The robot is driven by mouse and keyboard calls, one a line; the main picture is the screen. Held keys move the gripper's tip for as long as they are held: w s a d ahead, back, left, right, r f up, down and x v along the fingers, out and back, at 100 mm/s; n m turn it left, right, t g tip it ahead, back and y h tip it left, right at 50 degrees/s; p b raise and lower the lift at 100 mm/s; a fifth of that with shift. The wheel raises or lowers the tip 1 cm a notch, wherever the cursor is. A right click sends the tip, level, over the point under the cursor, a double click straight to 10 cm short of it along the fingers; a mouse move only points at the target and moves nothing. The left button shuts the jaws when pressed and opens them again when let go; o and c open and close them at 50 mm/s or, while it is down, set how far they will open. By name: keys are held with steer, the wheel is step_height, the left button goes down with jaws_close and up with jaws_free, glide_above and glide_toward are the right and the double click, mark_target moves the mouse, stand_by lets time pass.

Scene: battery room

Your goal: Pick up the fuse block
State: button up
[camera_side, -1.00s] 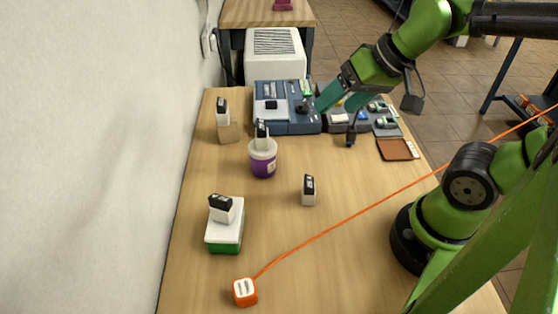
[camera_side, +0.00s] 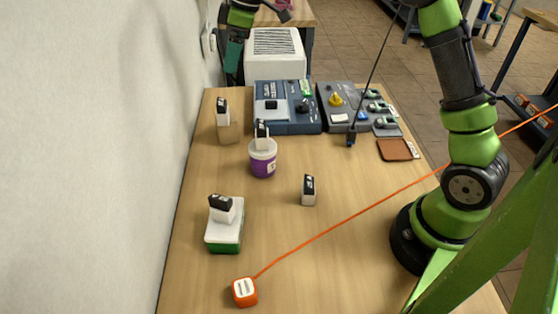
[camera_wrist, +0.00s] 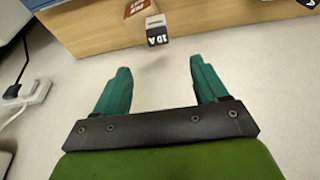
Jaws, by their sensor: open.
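Several similar white blocks with black tops are in the side view, and I cannot tell from it which is the fuse block. One stands on a small tan box (camera_side: 228,133) at the back left; this black-topped block (camera_side: 222,112) is the nearest to my gripper. Others are on a purple-and-white tub (camera_side: 263,165), on the bare table (camera_side: 308,190) and on a white-and-green box (camera_side: 225,233). In the wrist view, a block marked "10 A" (camera_wrist: 157,32) lies beyond my fingertips. My gripper (camera_wrist: 160,66) is open and empty; in the side view it (camera_side: 231,74) hangs by the wall, above the table's far left.
A blue device (camera_side: 285,118) and a grey control panel (camera_side: 345,108) stand at the back. An orange cord runs across the table to an orange socket cube (camera_side: 244,291). The wall (camera_side: 100,150) is close on the left.

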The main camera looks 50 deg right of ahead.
mark_target(222, 102)
steer(key=x, duration=1.1)
steer(key=shift+f, duration=0.2)
steer(key=shift+d+x, duration=0.2)
steer(key=shift+x, duration=2.55)
steer(key=shift+w, duration=0.2)
steer(key=c, duration=1.2)
step_height(222, 102, up, 9)
steer(key=shift+w, duration=0.1)
steer(key=f, duration=0.3)
steer(key=w+d+f, duration=0.1)
steer(key=f, duration=0.1)
steer(key=w+d+f, duration=0.1)
steer(key=f, duration=0.2)
steer(key=shift+f, duration=0.35)
